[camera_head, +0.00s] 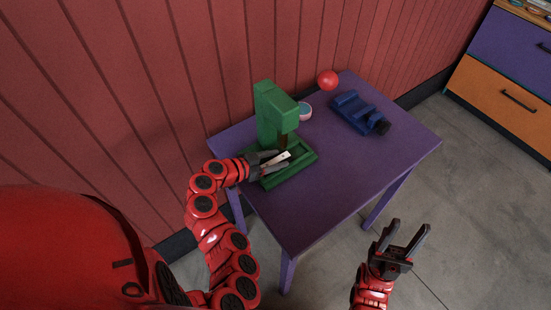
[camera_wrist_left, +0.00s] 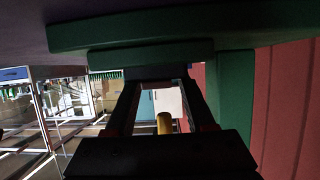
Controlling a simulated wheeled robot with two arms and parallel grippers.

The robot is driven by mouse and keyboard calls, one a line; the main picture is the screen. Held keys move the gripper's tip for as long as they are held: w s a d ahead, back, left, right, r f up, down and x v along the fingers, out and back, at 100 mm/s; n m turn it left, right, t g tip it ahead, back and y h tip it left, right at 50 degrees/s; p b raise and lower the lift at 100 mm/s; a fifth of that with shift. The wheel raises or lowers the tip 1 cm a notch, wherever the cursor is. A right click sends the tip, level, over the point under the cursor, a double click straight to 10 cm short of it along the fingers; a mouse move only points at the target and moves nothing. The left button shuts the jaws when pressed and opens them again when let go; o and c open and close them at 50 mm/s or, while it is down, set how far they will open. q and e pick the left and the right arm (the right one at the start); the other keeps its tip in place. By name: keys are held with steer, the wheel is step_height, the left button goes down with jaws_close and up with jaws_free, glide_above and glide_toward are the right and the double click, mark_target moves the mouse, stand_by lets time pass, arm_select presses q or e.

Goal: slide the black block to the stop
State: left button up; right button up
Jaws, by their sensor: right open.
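The green stand (camera_head: 268,112) is upright on the purple table (camera_head: 350,190), with a low green base (camera_head: 301,165). My left gripper (camera_head: 276,160) is at the front of this base, with a small pale piece between or beside its fingers. The left wrist view shows the two fingers of my left gripper (camera_wrist_left: 162,85) reaching under the green base parts (camera_wrist_left: 150,55), with a gap between them. Whether they hold anything is unclear. I cannot make out a black block at the stand. My right gripper (camera_head: 403,242) is open and empty, off the table's front right.
A blue rack (camera_head: 353,109) with a dark piece (camera_head: 380,127) at its near end sits at the back right. A red ball (camera_head: 327,80) and a small round tin (camera_head: 304,111) are near the back edge. The table's front and right are clear. The red wall is close behind.

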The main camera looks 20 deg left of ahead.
arm_select(q)
steer(key=o, duration=0.5)
steer(key=shift+s+a+r+b, duration=0.1)
steer(key=shift+s+a+b, duration=0.35)
steer(key=b+v, duration=0.2)
steer(key=v, duration=0.2)
steer(key=shift+s+a, duration=0.25)
steer(key=shift+a, duration=0.05)
steer(key=p+v, duration=0.1)
steer(key=v, duration=0.4)
steer(key=shift+r, duration=0.25)
steer(key=v, duration=0.6)
steer(key=shift+s, duration=0.2)
